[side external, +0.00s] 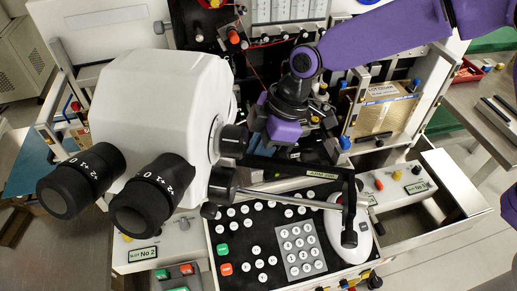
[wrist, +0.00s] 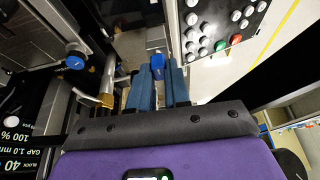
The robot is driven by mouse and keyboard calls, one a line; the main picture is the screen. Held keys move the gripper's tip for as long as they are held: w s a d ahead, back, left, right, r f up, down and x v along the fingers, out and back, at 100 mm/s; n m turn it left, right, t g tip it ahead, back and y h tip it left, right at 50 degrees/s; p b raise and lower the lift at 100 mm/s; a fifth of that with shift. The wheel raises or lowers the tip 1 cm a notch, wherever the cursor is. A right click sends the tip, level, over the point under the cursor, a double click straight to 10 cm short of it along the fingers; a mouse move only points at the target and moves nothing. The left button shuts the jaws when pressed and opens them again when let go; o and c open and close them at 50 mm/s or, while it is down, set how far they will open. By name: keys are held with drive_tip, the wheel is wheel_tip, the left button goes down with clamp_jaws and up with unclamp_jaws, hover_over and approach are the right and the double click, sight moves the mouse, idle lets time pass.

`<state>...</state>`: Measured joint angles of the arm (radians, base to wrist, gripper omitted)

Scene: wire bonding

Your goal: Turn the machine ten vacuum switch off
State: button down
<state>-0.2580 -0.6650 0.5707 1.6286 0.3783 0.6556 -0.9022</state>
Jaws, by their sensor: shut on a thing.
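In the wrist view my gripper (wrist: 160,72) has its two blue-grey fingers close together on either side of a small blue knob (wrist: 156,62). The fingers are shut on this knob, which shows between their tips. I cannot read a label on it, so I cannot tell from the picture alone whether it is the vacuum switch. In the side view my gripper (side external: 284,130) points down into the machine behind the microscope head. Its fingertips and the knob are hidden there.
The white microscope head (side external: 165,105) with black eyepieces stands close left of my gripper. A black keypad panel (side external: 235,245) and a white mouse (side external: 347,232) lie in front. A tan board (side external: 385,112) stands to the right. Another blue knob (wrist: 75,62) is at left in the wrist view.

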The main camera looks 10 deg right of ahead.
drive_tip(key=c, duration=1.1)
unclamp_jaws()
drive_tip(key=shift+r, duration=0.15)
drive_tip(key=v, duration=1.7)
drive_tip(key=shift+d, duration=0.15)
drive_tip(key=s+d+f+m+h, duration=0.1)
drive_tip(key=s+d+f, duration=0.3)
drive_tip(key=s+d, duration=0.3)
drive_tip(key=s+d+f+m+h, duration=0.1)
drive_tip(key=s+d+f, duration=0.3)
drive_tip(key=d, duration=1)
drive_tip(key=s+d+f+m+h, duration=0.2)
drive_tip(key=s+d+f+m, duration=0.1)
drive_tip(key=s+d, duration=0.7)
drive_tip(key=shift+s+d+f, duration=0.3)
drive_tip(key=shift+d+f, duration=0.15)
drive_tip(key=shift+f, duration=0.1)
